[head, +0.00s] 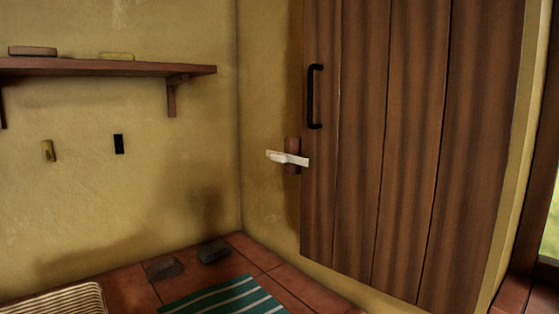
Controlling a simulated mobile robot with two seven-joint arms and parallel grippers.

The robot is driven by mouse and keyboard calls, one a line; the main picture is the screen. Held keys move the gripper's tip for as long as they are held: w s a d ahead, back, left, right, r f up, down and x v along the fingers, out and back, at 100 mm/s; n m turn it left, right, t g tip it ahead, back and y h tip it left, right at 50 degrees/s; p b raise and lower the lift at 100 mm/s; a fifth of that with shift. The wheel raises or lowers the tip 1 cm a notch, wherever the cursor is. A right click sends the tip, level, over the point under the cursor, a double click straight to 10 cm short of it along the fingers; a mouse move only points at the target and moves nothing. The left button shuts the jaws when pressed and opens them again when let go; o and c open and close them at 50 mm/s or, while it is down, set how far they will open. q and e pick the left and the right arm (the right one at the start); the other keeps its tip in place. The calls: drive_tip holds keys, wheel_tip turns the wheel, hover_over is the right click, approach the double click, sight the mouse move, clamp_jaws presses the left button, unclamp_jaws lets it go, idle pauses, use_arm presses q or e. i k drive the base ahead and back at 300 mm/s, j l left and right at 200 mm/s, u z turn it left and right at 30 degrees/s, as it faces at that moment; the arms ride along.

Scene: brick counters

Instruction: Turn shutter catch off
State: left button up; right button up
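The shutter (392,140) is a tall brown plank panel on the right, with a black bar handle (316,97) near its left edge. The shutter catch (288,158) is a pale bar on a brown wooden block (293,148) at the shutter's left edge. The bar lies nearly level, tilted slightly down to the right, and its right end overlaps the shutter's edge. The shutter looks closed against the wall. Neither of my grippers is in view.
A wooden shelf (120,68) on the left wall holds two small blocks. A wooden peg (48,151) and a black plate (119,144) are on that wall. Below are two dark stones (213,251), a green striped cloth (228,297) and a woven basket (62,299) on red tiles.

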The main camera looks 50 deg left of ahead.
sight(281, 158)
drive_tip(key=u, duration=0.4)
drive_tip(key=k+u, duration=0.1)
drive_tip(key=u, duration=0.65)
drive_tip(key=k+j+u, duration=0.1)
drive_tip(key=u, duration=0.3)
